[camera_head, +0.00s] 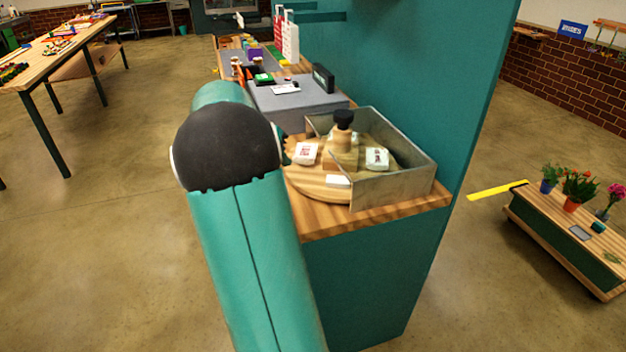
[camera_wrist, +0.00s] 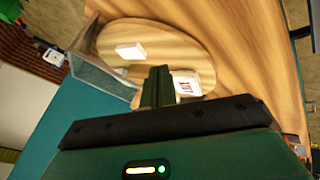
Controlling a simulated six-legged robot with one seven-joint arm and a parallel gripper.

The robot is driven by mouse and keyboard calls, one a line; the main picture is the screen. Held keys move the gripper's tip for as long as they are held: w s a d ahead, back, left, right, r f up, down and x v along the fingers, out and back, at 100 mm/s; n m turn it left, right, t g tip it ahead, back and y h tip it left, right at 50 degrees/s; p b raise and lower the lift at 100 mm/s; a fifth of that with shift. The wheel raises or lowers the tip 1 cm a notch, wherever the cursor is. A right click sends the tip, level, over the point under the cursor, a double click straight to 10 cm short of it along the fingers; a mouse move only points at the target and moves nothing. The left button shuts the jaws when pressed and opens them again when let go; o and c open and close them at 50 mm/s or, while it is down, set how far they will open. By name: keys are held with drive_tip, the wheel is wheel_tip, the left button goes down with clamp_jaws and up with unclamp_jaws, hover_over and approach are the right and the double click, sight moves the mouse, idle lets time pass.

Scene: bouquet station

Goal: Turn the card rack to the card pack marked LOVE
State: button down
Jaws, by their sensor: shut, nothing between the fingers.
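The markings are too small to read. In the wrist view the turntable (camera_wrist: 190,45) shows with a plain white pack (camera_wrist: 131,51) and a red-marked pack (camera_wrist: 186,84). My gripper (camera_wrist: 158,72) is shut and empty, over the turntable beside the red-marked pack.
A grey metal guard (camera_head: 400,185) wraps the rack's right and front side. A grey box-like unit (camera_head: 295,98) stands behind the rack on the wooden counter (camera_head: 330,222). A tall teal panel (camera_head: 420,70) rises at right. A low flower bench (camera_head: 570,240) stands far right.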

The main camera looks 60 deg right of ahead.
drive_tip(key=x, duration=0.9)
drive_tip(key=shift+s+d, duration=0.1)
drive_tip(key=shift+d, duration=0.35)
drive_tip(key=s, duration=0.1)
drive_tip(key=s+d, duration=0.1)
drive_tip(key=s, duration=0.1)
drive_tip(key=shift+s+d+f, duration=0.1)
drive_tip(key=shift+s+f, duration=0.1)
drive_tip(key=shift+s+d, duration=0.1)
drive_tip(key=shift+s, duration=0.15)
